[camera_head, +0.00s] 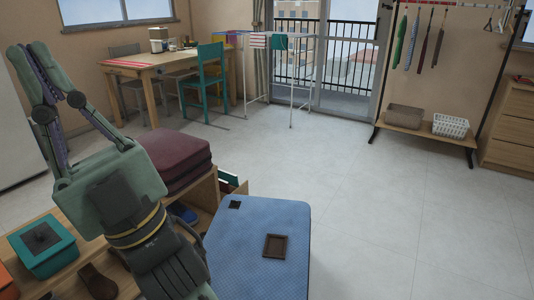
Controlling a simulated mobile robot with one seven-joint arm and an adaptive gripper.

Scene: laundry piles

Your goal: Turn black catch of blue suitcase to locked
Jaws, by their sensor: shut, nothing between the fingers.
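The blue suitcase (245,262) lies at the bottom middle, its textured top face up. A small black piece (235,204), which looks like the catch, sits near its far left corner. A larger dark brown square fitting (275,246) sits nearer the middle of the face. The catch is too small to tell its setting. My gripper (29,52) is raised at the upper left, well apart from the suitcase, its fingers pointing up and away from it. It is shut and empty. My arm covers the area left of the suitcase.
A low wooden bench at the left bears a teal box (43,247) and a dark red case (178,158) close to my gripper. A table (135,72), a teal chair (205,84) and a drying rack (291,75) stand behind. The floor right of the suitcase is clear.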

